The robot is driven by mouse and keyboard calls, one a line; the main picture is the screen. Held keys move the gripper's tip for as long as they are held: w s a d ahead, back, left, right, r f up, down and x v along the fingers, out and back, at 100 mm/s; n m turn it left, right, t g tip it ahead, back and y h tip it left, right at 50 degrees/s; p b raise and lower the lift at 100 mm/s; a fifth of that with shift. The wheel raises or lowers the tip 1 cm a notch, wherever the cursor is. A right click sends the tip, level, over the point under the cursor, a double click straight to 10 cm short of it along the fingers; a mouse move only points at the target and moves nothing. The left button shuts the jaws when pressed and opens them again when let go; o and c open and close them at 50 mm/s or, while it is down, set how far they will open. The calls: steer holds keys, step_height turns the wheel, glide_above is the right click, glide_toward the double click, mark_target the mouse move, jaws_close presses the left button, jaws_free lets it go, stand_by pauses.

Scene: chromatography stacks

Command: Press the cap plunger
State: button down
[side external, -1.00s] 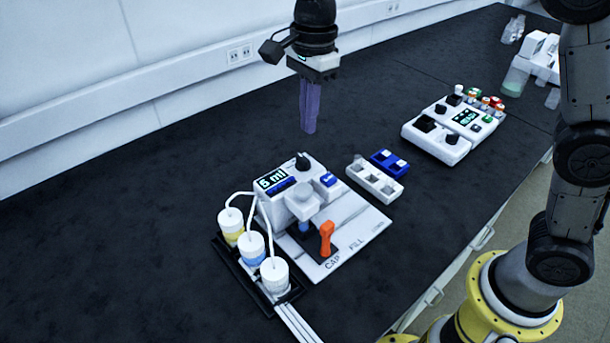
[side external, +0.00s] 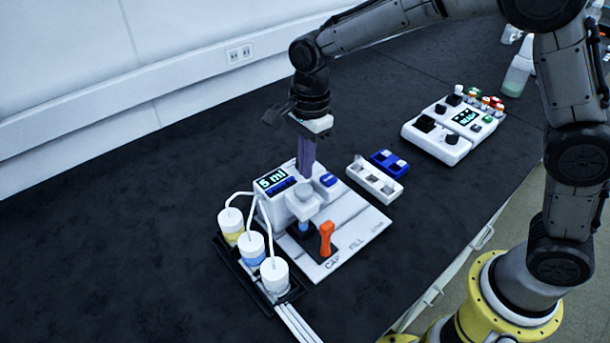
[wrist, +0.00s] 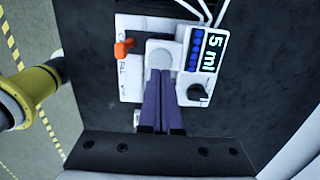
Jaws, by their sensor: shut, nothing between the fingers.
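The white dispensing station (side external: 345,228) has a "5 ml" display and the printed words CAP and FILL. A round grey plunger head (side external: 304,193) sits on its white housing; the head also shows in the wrist view (wrist: 159,57). My gripper (side external: 307,179) has its purple fingers shut and empty, pointing down. In the side view the fingertips are just behind the plunger head. In the wrist view the fingertips (wrist: 160,77) appear at its near edge; I cannot tell whether they touch. A blue-tinted vial (side external: 304,228) is partly hidden under the housing.
Several white-capped bottles (side external: 274,276) with tubes stand in a black rack at the left. A white tray (side external: 373,182) and a blue rack (side external: 390,163) lie to the right. A white control box (side external: 455,130) stands farther right. The dark bench behind the station is clear.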

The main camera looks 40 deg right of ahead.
mark_target(305, 188)
steer(key=shift+a+f, duration=0.1)
steer(key=shift+f, duration=1.6)
steer(key=shift+f, duration=1.05)
step_height(305, 188, up, 14)
steer(key=shift+d+r, duration=0.25)
steer(key=shift+d, duration=0.2)
